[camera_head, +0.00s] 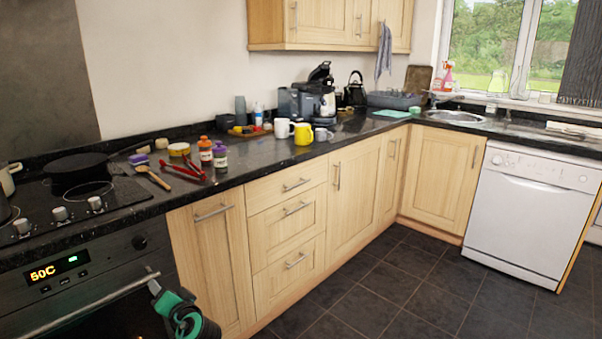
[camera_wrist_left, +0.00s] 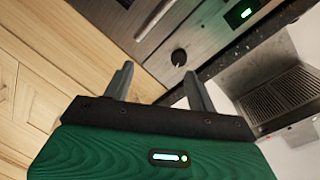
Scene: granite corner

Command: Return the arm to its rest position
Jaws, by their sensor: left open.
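My left gripper (camera_head: 153,283) is low in the head view, in front of the oven and close to its handle. I cannot tell from this view whether it touches the handle. In the left wrist view, its two dark fingers (camera_wrist_left: 158,85) stand apart with nothing between them, and the green wrist housing fills the bottom. The oven handle (camera_head: 85,308) runs across the oven front; it also shows in the left wrist view (camera_wrist_left: 155,18). My right gripper is in neither view.
The oven display (camera_head: 58,268) reads 50C. Wooden drawers (camera_head: 287,208) stand right of the oven. The dark worktop holds a pan (camera_head: 78,163), red tongs (camera_head: 187,170), jars and a yellow mug (camera_head: 303,134). The dark tiled floor (camera_head: 390,290) is clear toward the white dishwasher (camera_head: 527,213).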

